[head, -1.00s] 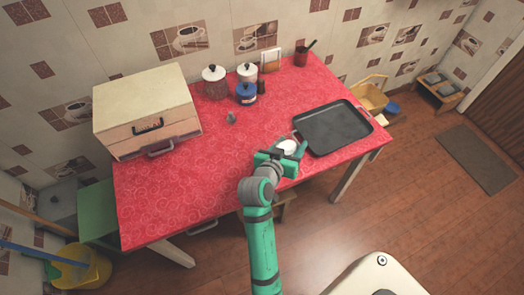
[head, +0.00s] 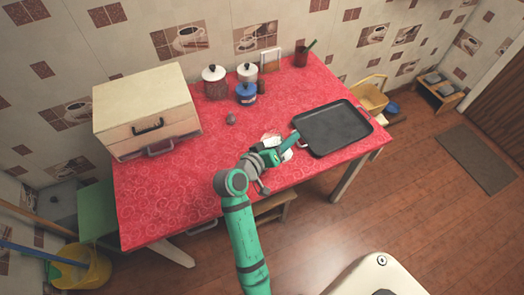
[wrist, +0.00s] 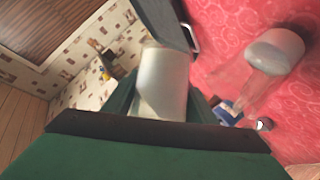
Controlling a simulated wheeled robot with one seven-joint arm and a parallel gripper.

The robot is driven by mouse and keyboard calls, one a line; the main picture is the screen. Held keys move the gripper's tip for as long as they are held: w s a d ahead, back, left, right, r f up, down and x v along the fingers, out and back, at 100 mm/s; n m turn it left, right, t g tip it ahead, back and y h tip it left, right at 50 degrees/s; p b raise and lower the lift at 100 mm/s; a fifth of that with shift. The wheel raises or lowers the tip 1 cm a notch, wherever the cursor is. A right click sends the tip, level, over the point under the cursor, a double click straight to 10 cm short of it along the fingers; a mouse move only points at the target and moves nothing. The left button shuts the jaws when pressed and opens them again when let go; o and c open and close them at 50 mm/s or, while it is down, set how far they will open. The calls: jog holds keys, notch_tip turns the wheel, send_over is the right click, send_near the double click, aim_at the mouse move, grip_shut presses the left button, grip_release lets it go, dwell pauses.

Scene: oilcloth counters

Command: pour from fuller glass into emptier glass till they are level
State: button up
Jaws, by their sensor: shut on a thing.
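My gripper (head: 279,147) is over the front of the red counter, left of the tray. In the wrist view its fingers (wrist: 160,100) are shut on a glass (wrist: 162,84) that looks pale and whitish through its wall. The scene there is strongly rolled, so the held glass appears tilted. The other glass (wrist: 275,52) is apart from it at the upper right, over the red cloth, with whitish contents at one end and a clear part. In the head view the glasses are small and partly hidden by my gripper. I cannot compare their levels or see a stream.
A dark tray (head: 333,127) lies close on the right. Lidded jars (head: 246,94) stand at the back, and a small grey object (head: 230,118) sits mid-counter. A drawer box (head: 148,112) fills the back left. The left front of the red counter (head: 160,210) is clear.

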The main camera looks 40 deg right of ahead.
jog(key=shift+r+n+g+h, duration=0.3)
jog(key=shift+r+n+h, duration=0.1)
jog(key=shift+r+n, duration=0.35)
jog(key=shift+s, duration=0.1)
dwell(0.8)
jog(key=shift+r+n, duration=0.1)
jog(key=shift+n, duration=0.25)
dwell(0.3)
dwell(0.5)
jog(key=shift+a, duration=0.15)
jog(key=shift+s+d, duration=0.3)
jog(key=shift+s, duration=0.2)
